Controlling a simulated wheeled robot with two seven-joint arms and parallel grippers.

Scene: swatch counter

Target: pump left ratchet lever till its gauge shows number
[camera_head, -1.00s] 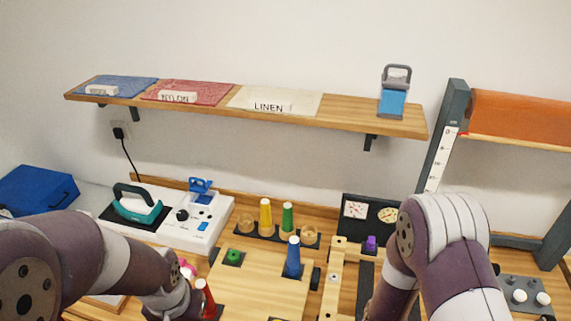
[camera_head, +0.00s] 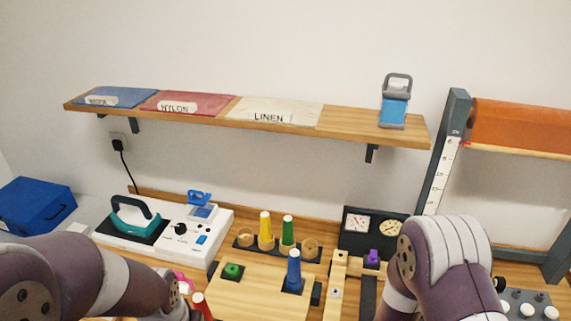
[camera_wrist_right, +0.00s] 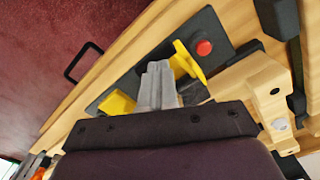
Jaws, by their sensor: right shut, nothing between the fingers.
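A dark panel (camera_head: 374,213) with two round gauges stands at the back of the counter. The left gauge (camera_head: 357,226) has a white face and the right gauge (camera_head: 391,229) a cream one; their readings are too small to tell. In the right wrist view my right gripper (camera_wrist_right: 158,85) is shut and empty, over a dark plate. A yellow lever-like piece (camera_wrist_right: 188,60) stands just beside its fingertips, and another yellow piece (camera_wrist_right: 117,103) lies on its other side. I cannot tell which is the left lever, or whether the fingers touch either. My left gripper is out of view.
A red button (camera_wrist_right: 204,47) sits close to the gripper. A teal iron (camera_head: 135,221) stands left. A shelf (camera_head: 350,126) runs above.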

